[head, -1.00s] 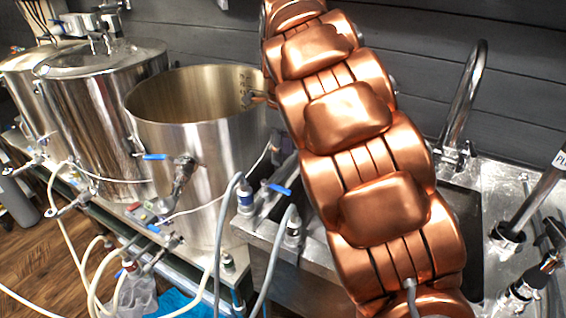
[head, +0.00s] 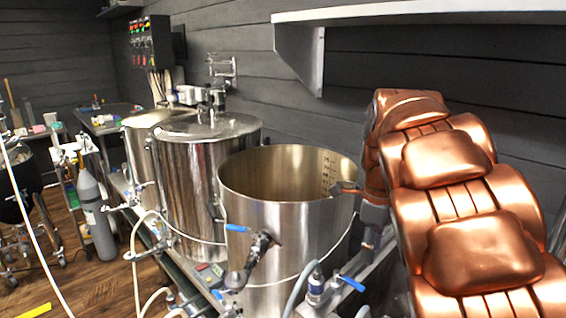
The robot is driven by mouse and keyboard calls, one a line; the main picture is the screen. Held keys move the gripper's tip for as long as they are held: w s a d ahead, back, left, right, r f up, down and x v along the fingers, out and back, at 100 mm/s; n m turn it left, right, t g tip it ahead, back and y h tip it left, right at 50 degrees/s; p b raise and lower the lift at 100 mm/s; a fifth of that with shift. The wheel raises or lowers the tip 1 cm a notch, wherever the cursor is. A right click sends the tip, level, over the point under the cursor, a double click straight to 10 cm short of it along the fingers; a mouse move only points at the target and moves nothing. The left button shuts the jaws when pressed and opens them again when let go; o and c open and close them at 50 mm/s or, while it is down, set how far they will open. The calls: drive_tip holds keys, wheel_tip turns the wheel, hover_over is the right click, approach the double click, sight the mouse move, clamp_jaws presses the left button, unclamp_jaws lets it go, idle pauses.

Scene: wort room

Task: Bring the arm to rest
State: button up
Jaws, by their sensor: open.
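My copper-coloured arm (head: 455,195) fills the right side of the head view. Its segments rise from the lower right corner to a bend beside the wall, just right of the nearest steel kettle.
An open steel kettle (head: 290,235) stands close left of the arm, with lidded kettles (head: 195,185) behind it. A white wall shelf (head: 420,14) hangs above the arm. Hoses and blue-handled valves (head: 352,283) are at the front. Wooden floor (head: 95,280) is open at left.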

drive_tip(key=s+a+f+n+g+p, duration=0.1)
drive_tip(key=s+f+n+p, duration=0.1)
drive_tip(key=s+n, duration=1)
drive_tip(key=s+a+f+n+p, duration=0.1)
drive_tip(key=s+f+n, duration=0.3)
drive_tip(key=s+n, duration=0.9)
drive_tip(key=s+p, duration=0.1)
drive_tip(key=s, duration=0.5)
drive_tip(key=shift+a+g, duration=0.4)
drive_tip(key=shift+s, duration=0.1)
